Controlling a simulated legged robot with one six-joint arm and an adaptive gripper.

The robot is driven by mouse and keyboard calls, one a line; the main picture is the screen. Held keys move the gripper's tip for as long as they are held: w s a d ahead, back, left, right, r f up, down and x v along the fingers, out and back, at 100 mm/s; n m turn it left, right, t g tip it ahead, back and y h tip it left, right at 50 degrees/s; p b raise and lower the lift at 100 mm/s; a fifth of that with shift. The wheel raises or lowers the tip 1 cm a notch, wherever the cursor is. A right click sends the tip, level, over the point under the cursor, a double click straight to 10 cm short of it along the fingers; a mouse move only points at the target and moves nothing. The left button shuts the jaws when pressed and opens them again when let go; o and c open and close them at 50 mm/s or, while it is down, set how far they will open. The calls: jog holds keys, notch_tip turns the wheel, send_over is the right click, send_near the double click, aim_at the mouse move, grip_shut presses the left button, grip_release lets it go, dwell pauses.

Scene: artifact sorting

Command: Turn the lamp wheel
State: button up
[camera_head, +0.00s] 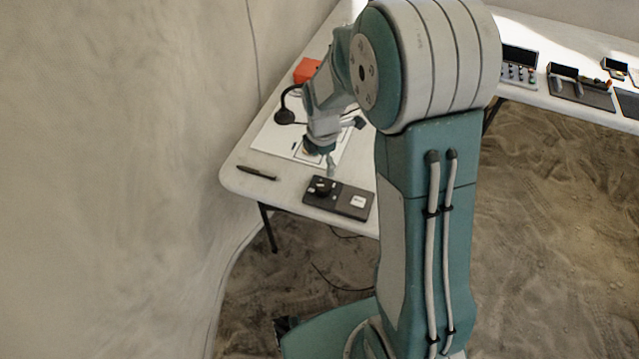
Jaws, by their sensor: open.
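A dark control box (350,203) lies near the front edge of the white table. A round black wheel (322,187) stands on its left half, and a small white label is on its right half. A black lamp (285,115) with a curved neck stands farther back on the left. My gripper (329,166) points down just behind the wheel and appears apart from it. It looks small here, and the gap between its fingers is hard to make out. It holds nothing that I can see.
A black pen (257,173) lies at the table's left corner. A white sheet (275,139) lies under the gripper, and an orange box (306,70) is behind the lamp. My arm hides the table's middle. Several devices stand on the right table (530,98).

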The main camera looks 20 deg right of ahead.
aim_at(323, 186)
notch_tip(323, 186, down, 10)
jog(key=shift+d+f, duration=0.1)
jog(key=shift+f, duration=0.1)
jog(key=shift+d, duration=0.1)
jog(key=shift+c, duration=0.3)
jog(key=shift+s, duration=0.1)
jog(key=c, duration=1.1)
